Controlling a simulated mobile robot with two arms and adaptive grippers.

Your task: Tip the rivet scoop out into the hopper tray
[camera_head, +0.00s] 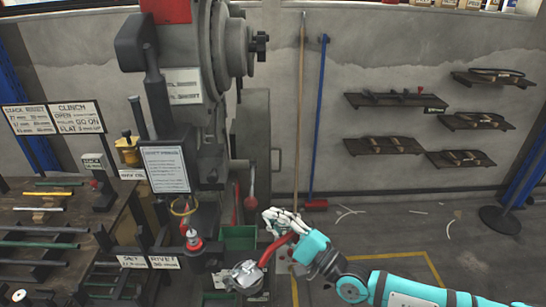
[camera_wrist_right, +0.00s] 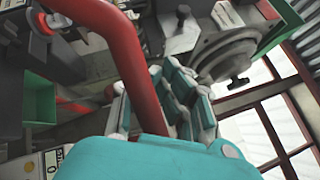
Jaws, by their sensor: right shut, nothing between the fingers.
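The rivet scoop shows in the head view as a round grey metal pan (camera_head: 246,276) with a red handle (camera_head: 275,247) rising to the right. A green open tray (camera_head: 240,238), which looks like the hopper tray, stands just behind the pan; it also shows in the wrist view (camera_wrist_right: 40,100). My right gripper (camera_head: 278,218) is at the upper end of the handle, shut with nothing between its fingers. In the wrist view a thick red bar (camera_wrist_right: 138,75) passes close by the fingers (camera_wrist_right: 165,95). The pan's contents cannot be made out. My left gripper is out of view.
The large grey press (camera_head: 210,110) stands behind the tray. A bench (camera_head: 60,215) with rods and signs is at the left. A red-and-grey fixture (camera_head: 194,243) stands left of the tray. Open floor lies to the right, below wall shelves (camera_head: 395,100).

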